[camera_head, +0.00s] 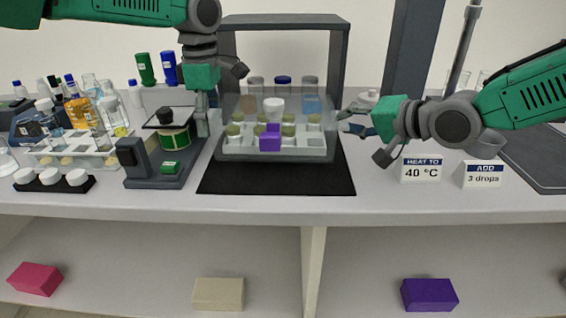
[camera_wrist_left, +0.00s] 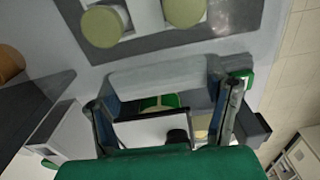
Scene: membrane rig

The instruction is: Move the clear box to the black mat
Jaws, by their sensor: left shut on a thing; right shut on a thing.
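The clear box (camera_head: 228,140) has see-through walls, a grey base and several jars and lidded vials inside, with a purple block at its front. It is upright in the middle of the head view, over the rear part of the black mat (camera_head: 275,183). I cannot tell whether its base touches the mat. My left gripper (camera_head: 208,122) is shut on the box's left side; the left wrist view shows a grey bar (camera_wrist_left: 155,78) at its fingers and the box's green-lidded vials beyond. My right gripper (camera_head: 350,122) is shut on the box's right side, its fingertips partly hidden.
A dark shelf frame (camera_head: 340,70) stands behind the box. A green-and-black device (camera_head: 155,155), a vial rack (camera_head: 70,150) and bottles crowd the left. Two cards, one reading 40 °C (camera_head: 421,170), stand right of the mat. The mat's front strip is bare.

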